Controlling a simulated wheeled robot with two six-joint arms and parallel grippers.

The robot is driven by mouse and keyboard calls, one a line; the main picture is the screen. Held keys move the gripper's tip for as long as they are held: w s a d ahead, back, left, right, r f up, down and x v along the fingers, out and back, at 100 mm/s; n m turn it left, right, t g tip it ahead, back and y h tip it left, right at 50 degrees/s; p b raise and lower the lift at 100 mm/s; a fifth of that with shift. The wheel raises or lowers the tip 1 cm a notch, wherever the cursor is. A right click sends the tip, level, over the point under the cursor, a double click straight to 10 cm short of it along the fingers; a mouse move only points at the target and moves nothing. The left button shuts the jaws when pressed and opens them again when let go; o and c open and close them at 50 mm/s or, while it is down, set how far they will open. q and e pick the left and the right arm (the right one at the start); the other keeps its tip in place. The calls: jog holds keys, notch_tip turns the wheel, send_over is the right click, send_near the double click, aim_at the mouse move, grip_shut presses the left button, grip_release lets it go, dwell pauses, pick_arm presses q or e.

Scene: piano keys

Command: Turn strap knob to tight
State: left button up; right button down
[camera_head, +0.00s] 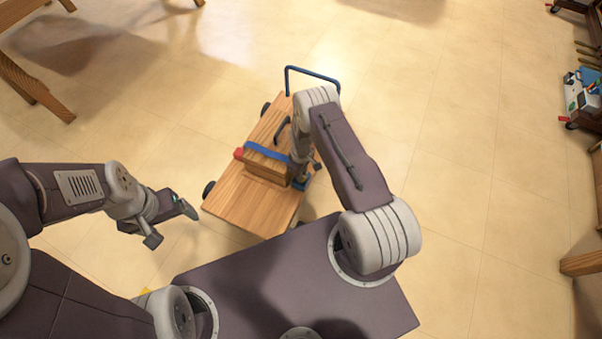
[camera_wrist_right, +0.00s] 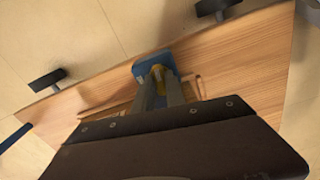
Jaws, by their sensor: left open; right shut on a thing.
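A wooden box (camera_head: 265,168) sits on a wooden cart (camera_head: 232,205), with a blue strap (camera_head: 268,153) across it. A small red piece (camera_head: 239,153) is at the strap's left end. My right gripper (camera_head: 300,180) reaches down at the box's right side, beside a blue bracket. My left gripper (camera_head: 172,222) is open and empty, left of the cart.
The cart has a blue push handle (camera_head: 313,73) at its far end and dark wheels (camera_head: 208,188). Wooden furniture (camera_head: 35,90) stands at the upper left. Another cart with items (camera_head: 582,98) stands at the far right. The tiled floor between is clear.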

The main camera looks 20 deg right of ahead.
jog(key=n, duration=0.5)
jog(key=shift+n, duration=0.3)
jog(key=n, duration=1.3)
jog(key=shift+n, duration=0.7)
jog(key=c, duration=1.4)
grip_release()
